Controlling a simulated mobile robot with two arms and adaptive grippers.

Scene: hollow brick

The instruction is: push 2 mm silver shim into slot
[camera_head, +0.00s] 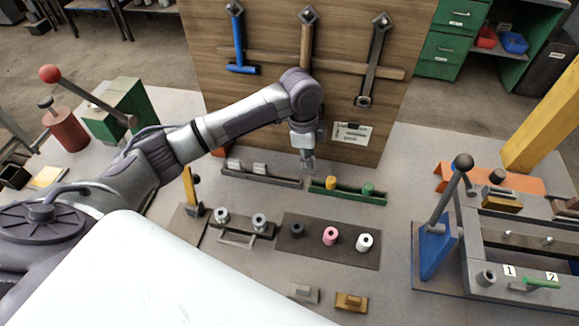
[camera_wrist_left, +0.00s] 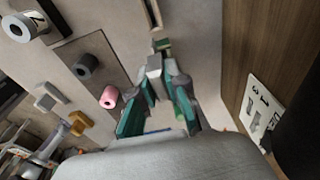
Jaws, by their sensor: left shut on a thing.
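My left gripper (camera_head: 307,163) is low over the bench, by the right end of a dark rack (camera_head: 250,177). In the left wrist view its fingers (camera_wrist_left: 163,80) are closed on a small grey block-like piece, probably the silver shim (camera_wrist_left: 154,66); its thickness cannot be read. Two silver pieces stand in the dark rack, the left one (camera_head: 233,165) and the right one (camera_head: 260,169). The end of a rack-like part (camera_wrist_left: 153,14) shows ahead of the fingertips. I cannot tell which slot is meant. My right gripper is not in view.
A green rack (camera_head: 345,197) with yellow and green cylinders stands close right of the gripper. A wooden tool board (camera_head: 285,110) rises behind. Spools stand on a dark mat (camera_head: 310,255) in front. A grey fixture (camera_head: 478,262) with a blue lever stand is at right.

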